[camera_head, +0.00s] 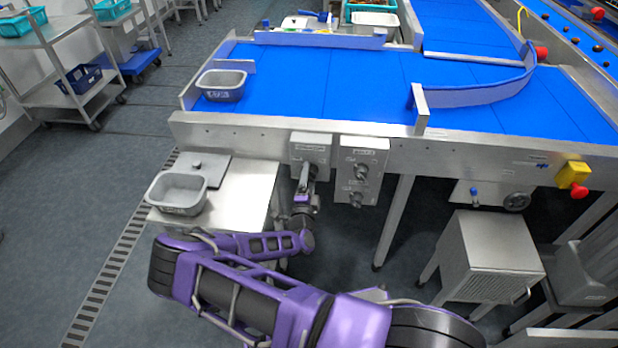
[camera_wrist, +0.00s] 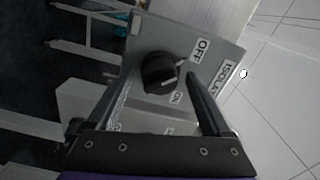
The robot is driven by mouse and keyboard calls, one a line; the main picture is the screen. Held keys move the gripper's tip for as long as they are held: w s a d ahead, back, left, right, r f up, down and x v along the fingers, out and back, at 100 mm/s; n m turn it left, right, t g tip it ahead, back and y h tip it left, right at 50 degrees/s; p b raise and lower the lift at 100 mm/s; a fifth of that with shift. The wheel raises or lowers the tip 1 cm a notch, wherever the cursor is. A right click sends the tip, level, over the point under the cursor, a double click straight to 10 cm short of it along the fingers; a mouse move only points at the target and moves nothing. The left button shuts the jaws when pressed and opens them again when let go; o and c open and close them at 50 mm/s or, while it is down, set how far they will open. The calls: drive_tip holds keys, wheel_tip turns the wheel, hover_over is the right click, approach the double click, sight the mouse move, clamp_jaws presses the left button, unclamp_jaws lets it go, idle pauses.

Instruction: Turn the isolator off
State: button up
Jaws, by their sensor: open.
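The isolator is a grey box (camera_head: 310,147) on the front rail of the blue conveyor table. In the wrist view its tilted grey face (camera_wrist: 218,62) carries a black rotary knob (camera_wrist: 157,70), an OFF label (camera_wrist: 200,49) and an ON label (camera_wrist: 177,97). A pale mark shows on the knob's right side; I cannot tell surely which label it points at. My gripper (camera_wrist: 155,86) is open, with its dark fingers on either side of the knob. I cannot tell whether they touch it. In the head view my gripper (camera_head: 305,180) covers the isolator's lower part.
A second grey control box (camera_head: 360,168) with knobs is close on the right. A side table (camera_head: 240,195) with a grey tub (camera_head: 178,193) stands to the left. Another tub (camera_head: 222,85) sits on the blue belt. A red stop button (camera_head: 579,191) is far right.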

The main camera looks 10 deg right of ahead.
drive_tip(key=v, duration=1.7)
